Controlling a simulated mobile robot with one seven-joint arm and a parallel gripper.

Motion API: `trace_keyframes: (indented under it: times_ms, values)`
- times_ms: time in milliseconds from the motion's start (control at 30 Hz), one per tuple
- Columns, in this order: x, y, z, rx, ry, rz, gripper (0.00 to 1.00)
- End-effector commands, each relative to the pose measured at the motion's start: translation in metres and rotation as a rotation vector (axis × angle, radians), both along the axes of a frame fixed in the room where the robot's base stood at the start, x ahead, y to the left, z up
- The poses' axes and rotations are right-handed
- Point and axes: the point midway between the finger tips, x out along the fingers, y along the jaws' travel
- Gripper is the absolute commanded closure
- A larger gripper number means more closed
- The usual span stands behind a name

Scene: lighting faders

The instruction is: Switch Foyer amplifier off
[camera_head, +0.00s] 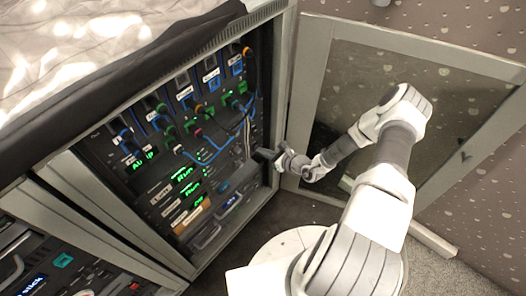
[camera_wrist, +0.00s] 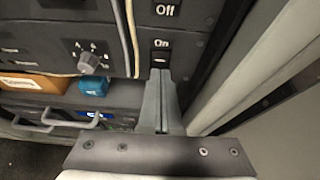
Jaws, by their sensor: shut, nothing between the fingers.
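My gripper (camera_wrist: 160,76) is shut and empty, its fingertips together just below a small dark switch (camera_wrist: 160,58) in the wrist view. The switch carries a light mark and sits under an "On" label (camera_wrist: 162,43); an "Off" label (camera_wrist: 165,10) is higher on the same dark panel. I cannot tell whether the fingertips touch the switch, and part of it may be hidden behind them. In the head view my gripper (camera_head: 279,160) is at the right side of the open equipment rack (camera_head: 283,60). No label reading "Foyer" is legible in either view.
Pale cables (camera_wrist: 128,35) run down the panel left of the switch, beside a round knob (camera_wrist: 90,63). A blue object (camera_wrist: 94,86) and metal handles (camera_wrist: 60,120) lie lower left. A pale rack post (camera_wrist: 240,70) is close on the right. The rack's door (camera_head: 335,60) stands open.

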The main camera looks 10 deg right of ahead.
Motion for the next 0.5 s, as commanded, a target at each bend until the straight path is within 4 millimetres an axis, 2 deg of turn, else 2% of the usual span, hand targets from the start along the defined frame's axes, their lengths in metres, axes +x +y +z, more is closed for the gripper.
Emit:
trace_keyframes:
  times_ms: [300, 500]
  values:
    - [0.001, 0.001, 0.017, 0.003, -0.005, 0.001, 1.00]
    - [0.001, 0.001, 0.019, 0.003, -0.006, 0.000, 1.00]
